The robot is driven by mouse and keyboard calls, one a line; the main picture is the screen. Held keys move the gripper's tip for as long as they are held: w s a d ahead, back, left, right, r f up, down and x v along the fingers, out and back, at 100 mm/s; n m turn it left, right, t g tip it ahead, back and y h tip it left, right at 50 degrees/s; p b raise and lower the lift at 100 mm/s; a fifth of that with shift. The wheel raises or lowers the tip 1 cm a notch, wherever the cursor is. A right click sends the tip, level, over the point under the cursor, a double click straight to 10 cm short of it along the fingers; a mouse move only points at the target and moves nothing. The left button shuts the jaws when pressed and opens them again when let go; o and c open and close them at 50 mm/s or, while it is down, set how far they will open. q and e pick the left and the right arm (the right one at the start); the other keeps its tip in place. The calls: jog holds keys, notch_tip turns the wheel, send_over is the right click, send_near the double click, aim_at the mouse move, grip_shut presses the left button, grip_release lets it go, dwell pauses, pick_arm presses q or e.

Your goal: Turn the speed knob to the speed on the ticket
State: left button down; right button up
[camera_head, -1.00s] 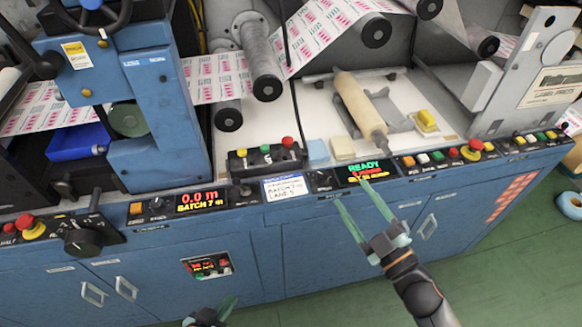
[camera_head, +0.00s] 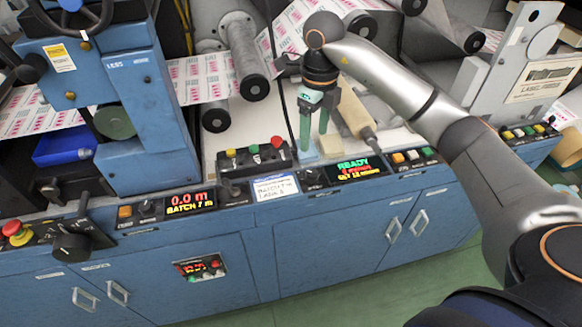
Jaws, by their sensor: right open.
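A white ticket (camera_head: 276,188) with handwritten-looking lines is on the console's front ledge; its text is too small to read surely. A small dark knob (camera_head: 309,184) sits between the ticket and a display (camera_head: 355,170) reading READY in green, with smaller red and yellow lines. I cannot read a label naming it the speed knob. My right gripper (camera_head: 314,138) points down with its two green fingers apart and empty, behind and above that knob. Its fingers partly cover a light blue block. My left gripper is out of view.
A black box with coloured buttons (camera_head: 256,157) stands left of my right gripper. Another display (camera_head: 190,201), a large black rotary handle (camera_head: 72,245) and red buttons are farther left.

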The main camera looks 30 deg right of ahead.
aim_at(312, 173)
jog(key=f+p, duration=0.1)
jog(key=f, duration=1.1)
jog(key=shift+d+f, duration=0.15)
jog(key=shift+d, duration=0.05)
grip_shut()
